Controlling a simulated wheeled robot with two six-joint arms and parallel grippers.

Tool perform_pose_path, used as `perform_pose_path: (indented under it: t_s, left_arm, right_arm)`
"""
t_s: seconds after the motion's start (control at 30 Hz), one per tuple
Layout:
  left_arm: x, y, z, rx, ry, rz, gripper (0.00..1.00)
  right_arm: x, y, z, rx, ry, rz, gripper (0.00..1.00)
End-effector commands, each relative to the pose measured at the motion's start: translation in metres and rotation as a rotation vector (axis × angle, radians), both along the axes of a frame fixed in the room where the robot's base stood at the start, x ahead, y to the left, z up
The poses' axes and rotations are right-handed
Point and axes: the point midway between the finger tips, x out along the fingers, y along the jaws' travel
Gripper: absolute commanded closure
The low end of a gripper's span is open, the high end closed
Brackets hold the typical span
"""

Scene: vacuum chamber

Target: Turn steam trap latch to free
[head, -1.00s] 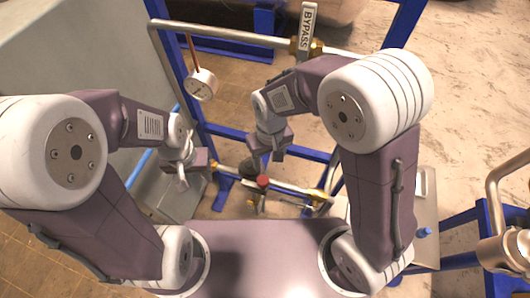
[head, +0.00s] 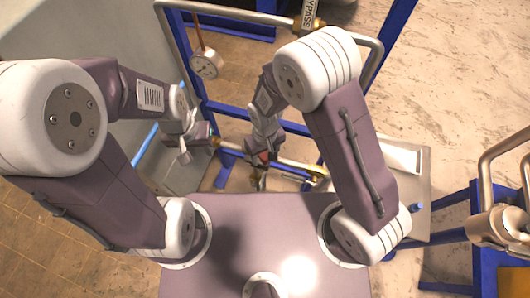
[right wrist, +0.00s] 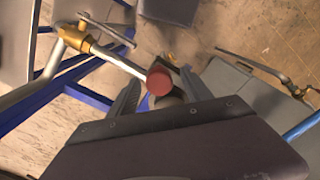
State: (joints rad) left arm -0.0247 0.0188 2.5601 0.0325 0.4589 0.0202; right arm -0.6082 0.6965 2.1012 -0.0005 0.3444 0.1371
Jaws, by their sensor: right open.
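A red round cap (head: 264,157) sits on the fitting in the low pipe run (head: 295,164). In the right wrist view, the red cap (right wrist: 160,82) lies between the fingers of my right gripper (right wrist: 159,88). That gripper is open, with a finger on either side; I cannot tell whether either touches the fitting. In the head view, my right gripper (head: 262,150) is down over the fitting and hides much of it. I cannot make out a latch for certain. My left gripper (head: 194,145) is away to the left, beside the frame; its opening is unclear.
A blue frame (head: 178,50) carries an upper pipe with a BYPASS tag (head: 309,14) and a round gauge (head: 206,64). A brass valve (right wrist: 75,37) is on the low pipe. A grey box wall (head: 60,30) stands at left.

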Motion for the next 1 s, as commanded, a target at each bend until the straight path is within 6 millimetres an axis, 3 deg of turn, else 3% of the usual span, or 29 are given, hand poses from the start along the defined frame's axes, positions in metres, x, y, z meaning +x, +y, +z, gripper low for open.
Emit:
perform_pose_path:
  t_s: [0.2,0.4,0.43,1.0]
  left_arm:
    - [0.0,0.0,-0.0002,0.0,0.0,0.0,0.64]
    - [0.0,0.0,-0.0001,0.0,0.0,0.0,0.64]
    - [0.0,0.0,-0.0001,0.0,0.0,0.0,0.64]
    - [0.0,0.0,0.0002,0.0,0.0,0.0,0.64]
  right_arm:
    - [0.0004,0.0002,-0.0007,0.0,-0.001,0.0,0.42]
    - [0.0003,0.0,-0.0005,0.0,-0.001,0.0,0.98]
    - [0.0003,0.0,-0.0004,0.0,-0.001,0.0,1.0]
    - [0.0001,-0.0002,0.0002,0.0,0.0,0.0,1.0]
